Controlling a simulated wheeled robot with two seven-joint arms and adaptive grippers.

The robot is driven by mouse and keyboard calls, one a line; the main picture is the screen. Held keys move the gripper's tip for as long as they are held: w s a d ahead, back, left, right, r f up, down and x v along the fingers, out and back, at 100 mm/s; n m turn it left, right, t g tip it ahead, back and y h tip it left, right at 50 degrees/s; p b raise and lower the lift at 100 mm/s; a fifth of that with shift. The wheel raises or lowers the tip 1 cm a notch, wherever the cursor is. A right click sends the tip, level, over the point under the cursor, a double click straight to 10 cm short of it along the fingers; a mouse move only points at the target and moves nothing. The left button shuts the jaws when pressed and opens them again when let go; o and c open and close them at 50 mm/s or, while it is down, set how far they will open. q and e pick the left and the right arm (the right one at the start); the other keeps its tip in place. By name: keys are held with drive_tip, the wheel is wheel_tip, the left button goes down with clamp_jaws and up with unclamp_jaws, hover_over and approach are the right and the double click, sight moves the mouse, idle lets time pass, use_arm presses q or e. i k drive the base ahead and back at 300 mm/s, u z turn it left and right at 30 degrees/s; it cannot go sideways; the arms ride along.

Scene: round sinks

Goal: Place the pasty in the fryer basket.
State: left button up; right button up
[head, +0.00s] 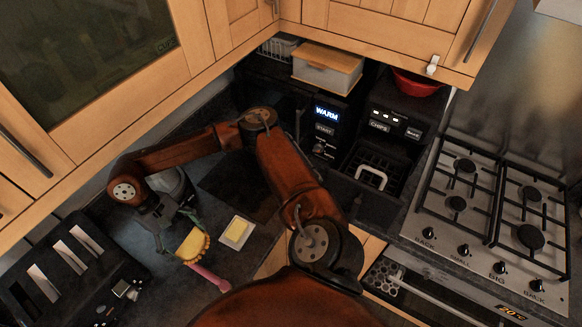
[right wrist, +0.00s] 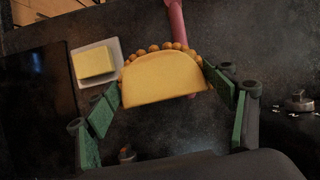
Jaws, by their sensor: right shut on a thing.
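The pasty (head: 192,245) is a yellow half-moon with a crimped brown edge, over the dark worktop at the left in the head view. My right gripper (head: 184,232) is shut on it, and in the right wrist view the pasty (right wrist: 165,80) sits between the two green-padded fingers (right wrist: 163,92). Whether it touches the worktop I cannot tell. The fryer basket (head: 381,163) is dark wire with a pale handle, in the pulled-out drawer of the black fryer (head: 397,112), far to the right of the pasty. My left gripper is not in view.
A pink-handled utensil (head: 208,278) lies by the pasty. A white dish (head: 246,238) with a yellow block stands to its right. A black toaster (head: 75,270) is at the left, a gas hob (head: 480,215) right. Wooden cupboards (head: 400,25) overhang the back.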

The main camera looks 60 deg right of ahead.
sight(373, 177)
drive_tip(key=k, duration=1)
drive_tip(key=z, duration=1.55)
